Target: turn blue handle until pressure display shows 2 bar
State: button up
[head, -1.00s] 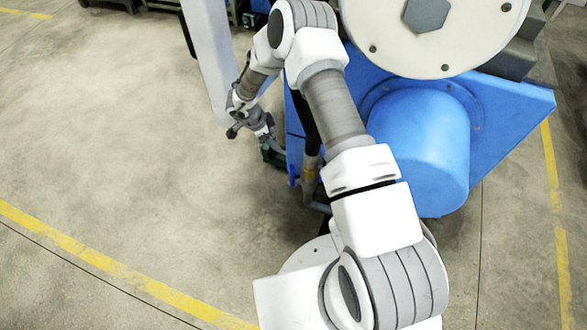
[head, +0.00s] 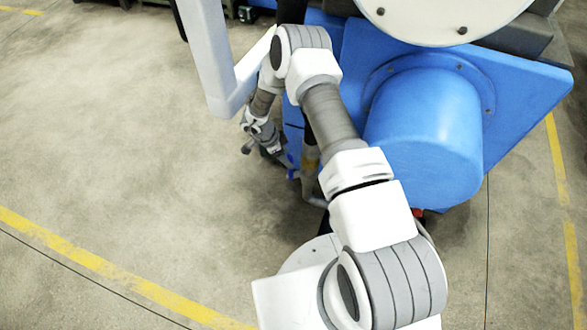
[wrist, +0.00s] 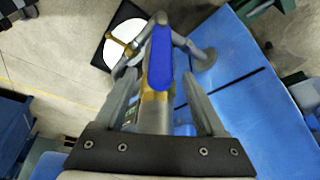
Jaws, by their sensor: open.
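The blue handle (wrist: 160,62) is a long lever on a grey pipe with a brass-coloured fitting (wrist: 154,97). In the wrist view it stands between the two fingers of my gripper (wrist: 161,72), which are open with a gap on both sides. In the head view my gripper (head: 268,147) is beside the blue machine, close to the handle (head: 290,160), which shows only as a small blue patch. Part of a small greenish-black device shows behind the left finger; I cannot read any pressure value.
The blue machine (head: 520,90) with its big round blue housing (head: 425,130) stands to the right of my arm. A white angled post (head: 207,60) is close to my wrist at the upper left. The concrete floor on the left is clear, with yellow lines.

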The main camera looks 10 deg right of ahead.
jog(key=b+x, duration=0.3)
jog(key=x, duration=0.4)
grip_shut()
dwell(0.3)
dwell(1.1)
